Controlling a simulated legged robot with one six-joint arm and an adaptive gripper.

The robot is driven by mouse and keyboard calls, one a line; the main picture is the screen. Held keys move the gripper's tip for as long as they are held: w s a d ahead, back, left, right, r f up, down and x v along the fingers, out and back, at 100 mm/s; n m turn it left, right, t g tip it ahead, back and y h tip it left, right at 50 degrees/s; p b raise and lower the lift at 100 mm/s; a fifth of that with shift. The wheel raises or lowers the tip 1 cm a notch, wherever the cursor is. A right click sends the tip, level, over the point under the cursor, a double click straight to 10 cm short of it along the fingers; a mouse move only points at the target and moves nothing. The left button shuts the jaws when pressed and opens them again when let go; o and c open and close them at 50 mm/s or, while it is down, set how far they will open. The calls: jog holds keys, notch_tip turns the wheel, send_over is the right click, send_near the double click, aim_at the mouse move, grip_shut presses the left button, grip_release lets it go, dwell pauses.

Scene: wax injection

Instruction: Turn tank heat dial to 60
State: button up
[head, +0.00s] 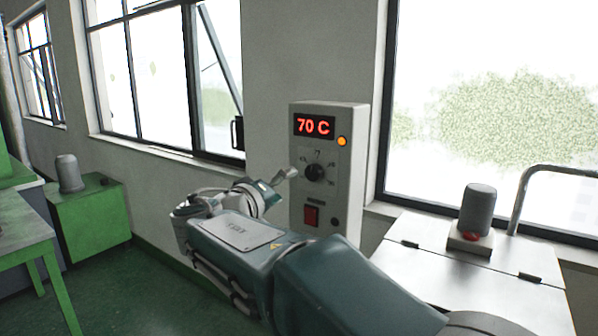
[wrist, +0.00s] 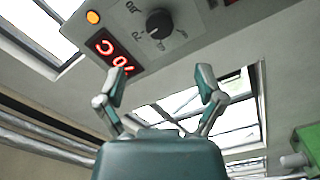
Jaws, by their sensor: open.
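The control box (head: 341,206) is a pale panel on the wall between two windows. Its red display (head: 314,125) reads 70 C. The tank heat dial (head: 315,172) is a round black knob below the display, with printed marks around it. The dial also shows at the top of the wrist view (wrist: 159,23), where the panel appears turned over. My gripper (head: 283,178) is just left of the dial in the head view. In the wrist view my gripper (wrist: 163,88) has its two fingers spread apart with nothing between them. I cannot tell whether a fingertip touches the dial.
An orange lamp (head: 342,141) is beside the display, and a red switch (head: 311,215) is below the dial. A metal-topped unit (head: 480,262) with a grey cylinder (head: 477,209) stands at right. A green cabinet (head: 88,222) stands at left.

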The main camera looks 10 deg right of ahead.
aim_at(309, 174)
jog(key=x, duration=0.9)
jog(key=shift+w+a+f, duration=0.1)
jog(key=shift+a, duration=0.1)
jog(key=shift+w+d, duration=0.2)
jog(key=shift+d, duration=0.4)
jog(key=shift+a, duration=0.2)
jog(key=c, duration=1.1)
